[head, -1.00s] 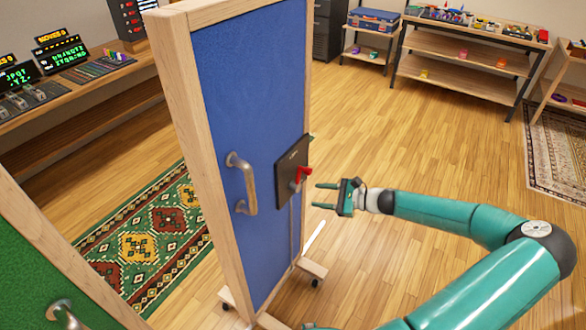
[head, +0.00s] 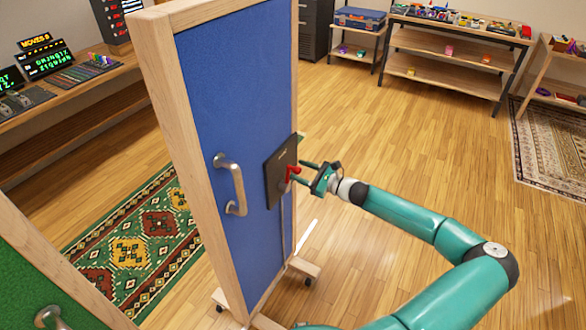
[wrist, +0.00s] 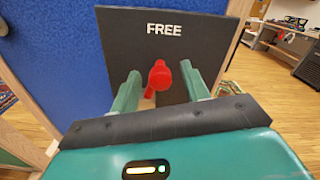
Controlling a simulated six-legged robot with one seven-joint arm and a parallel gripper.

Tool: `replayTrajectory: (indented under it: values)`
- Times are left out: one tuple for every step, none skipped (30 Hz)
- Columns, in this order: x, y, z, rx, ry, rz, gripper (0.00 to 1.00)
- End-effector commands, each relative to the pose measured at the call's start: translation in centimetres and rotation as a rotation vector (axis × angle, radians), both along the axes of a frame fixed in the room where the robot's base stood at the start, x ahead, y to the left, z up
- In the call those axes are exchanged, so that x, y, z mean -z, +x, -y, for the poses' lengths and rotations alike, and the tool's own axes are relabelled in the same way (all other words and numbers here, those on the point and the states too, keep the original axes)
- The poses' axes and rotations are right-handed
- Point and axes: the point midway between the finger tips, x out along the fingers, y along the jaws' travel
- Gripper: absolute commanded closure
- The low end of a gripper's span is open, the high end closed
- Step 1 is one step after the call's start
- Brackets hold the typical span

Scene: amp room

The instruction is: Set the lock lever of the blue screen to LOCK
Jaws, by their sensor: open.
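The blue screen (head: 225,100) stands upright in a wooden frame on casters, with a metal handle (head: 231,184) on its face. A dark plate (head: 279,168) is mounted near its right edge. The red lock lever (head: 292,172) sits on that plate. In the wrist view the plate (wrist: 128,52) reads FREE above the red lever (wrist: 159,76). LOCK is not legible in any view. My gripper (head: 304,172) is open at the plate, and in the wrist view its fingers (wrist: 160,92) lie left and right of the lever. I cannot tell whether they touch it.
A green screen (head: 40,270) with a handle stands at the lower left. A patterned rug (head: 140,250) lies behind the blue screen. Wooden shelves (head: 450,70) stand at the back.

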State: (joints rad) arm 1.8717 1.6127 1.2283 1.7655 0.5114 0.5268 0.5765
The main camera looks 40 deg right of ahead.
Motion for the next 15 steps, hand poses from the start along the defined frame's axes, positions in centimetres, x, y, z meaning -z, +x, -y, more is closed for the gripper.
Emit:
replayTrajectory:
  values:
    - [0.0,1.0,-0.5,-0.003,0.000,0.001,0.54]
    - [0.0,1.4,-0.6,-0.004,0.000,0.001,0.54]
    - [0.0,1.9,-0.8,-0.004,0.000,0.001,0.54]
    - [0.0,2.2,-0.9,-0.003,0.000,0.001,0.54]
    - [0.0,2.5,-1.0,-0.003,-0.001,0.001,0.54]
    - [0.0,2.8,-1.1,-0.003,-0.001,0.000,0.54]
    - [0.0,3.0,-1.1,-0.003,-0.001,0.000,0.54]
    - [0.0,3.1,-1.2,-0.003,-0.001,0.000,0.54]
    - [0.0,3.2,-1.2,-0.002,-0.001,0.001,0.54]
    - [0.0,3.2,-1.2,-0.002,-0.001,0.000,0.54]
    - [0.0,3.3,-1.2,-0.002,-0.001,0.000,0.54]
    - [0.0,3.3,-1.2,-0.002,-0.001,0.000,0.54]
    - [0.0,3.3,-1.2,-0.002,-0.001,0.000,0.54]
    - [0.0,3.3,-1.2,-0.002,-0.001,0.000,0.54]
    - [0.0,3.2,-1.2,-0.002,-0.001,0.000,0.54]
